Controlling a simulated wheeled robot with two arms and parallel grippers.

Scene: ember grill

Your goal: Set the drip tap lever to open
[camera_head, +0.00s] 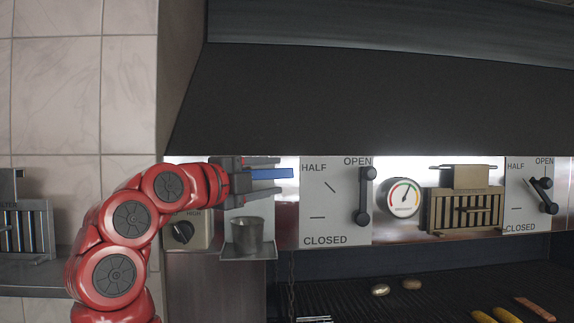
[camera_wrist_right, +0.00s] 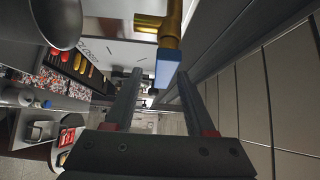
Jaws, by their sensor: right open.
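The drip tap's blue lever (camera_head: 272,174) points sideways to the right in the head view, above a small metal cup. In the right wrist view the blue lever (camera_wrist_right: 168,68) hangs off a brass tap body (camera_wrist_right: 171,28). My right gripper (camera_head: 278,174) reaches in from the left at the lever's height, one finger above it and one below. In the right wrist view my right gripper (camera_wrist_right: 160,75) is open, with the lever's end between or just beyond the fingertips. I cannot tell whether they touch. In the head view the gripper hides the tap body. My left gripper is not in view.
The metal cup (camera_head: 246,236) stands on a small shelf (camera_head: 247,255) under the tap. A black knob (camera_head: 181,232) is to the left. A HALF/OPEN/CLOSED panel (camera_head: 325,212) with a dark lever (camera_head: 366,196) and a gauge (camera_head: 403,197) are to the right. The dark hood overhangs above.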

